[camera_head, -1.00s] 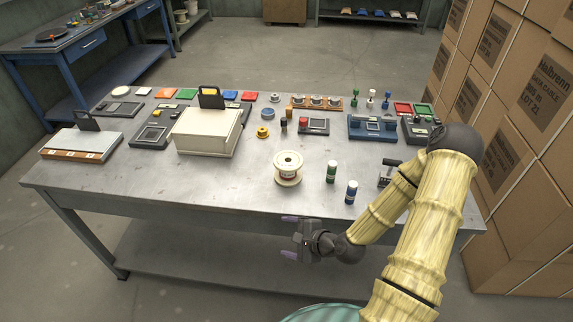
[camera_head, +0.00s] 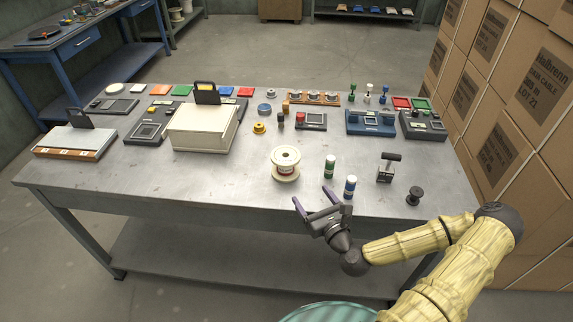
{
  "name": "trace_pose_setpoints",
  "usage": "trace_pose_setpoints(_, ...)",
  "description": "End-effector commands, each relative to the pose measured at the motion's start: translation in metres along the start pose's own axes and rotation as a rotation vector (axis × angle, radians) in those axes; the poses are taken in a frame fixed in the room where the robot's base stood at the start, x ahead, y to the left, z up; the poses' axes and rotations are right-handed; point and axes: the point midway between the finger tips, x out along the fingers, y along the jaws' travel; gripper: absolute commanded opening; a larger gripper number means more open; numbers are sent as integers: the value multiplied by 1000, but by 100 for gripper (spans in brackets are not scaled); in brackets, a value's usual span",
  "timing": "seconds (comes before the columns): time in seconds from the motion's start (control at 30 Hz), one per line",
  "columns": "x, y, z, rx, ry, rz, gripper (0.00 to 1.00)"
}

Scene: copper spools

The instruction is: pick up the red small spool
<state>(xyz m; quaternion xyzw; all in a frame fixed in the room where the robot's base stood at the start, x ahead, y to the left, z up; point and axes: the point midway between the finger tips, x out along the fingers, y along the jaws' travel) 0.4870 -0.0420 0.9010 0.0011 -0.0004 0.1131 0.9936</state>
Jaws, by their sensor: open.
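I cannot clearly make out a red small spool. A small red shape (camera_head: 301,117) sits on a grey device in the middle of the table, too small to identify.
A black-handled tool (camera_head: 386,167) stands farther right. A cream box (camera_head: 203,128) stands left of centre. The front left tabletop (camera_head: 150,178) is clear. Cartons (camera_head: 500,140) rise at the right.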

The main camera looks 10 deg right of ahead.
Motion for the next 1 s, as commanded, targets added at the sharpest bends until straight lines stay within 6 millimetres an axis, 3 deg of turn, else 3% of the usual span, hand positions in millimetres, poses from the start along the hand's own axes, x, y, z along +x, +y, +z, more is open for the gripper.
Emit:
trace_pose_setpoints(0.53,24,1,-5,-4,-1,4,79)
trace_pose_setpoints(1.0,108,2,0,-4,0,3,79)
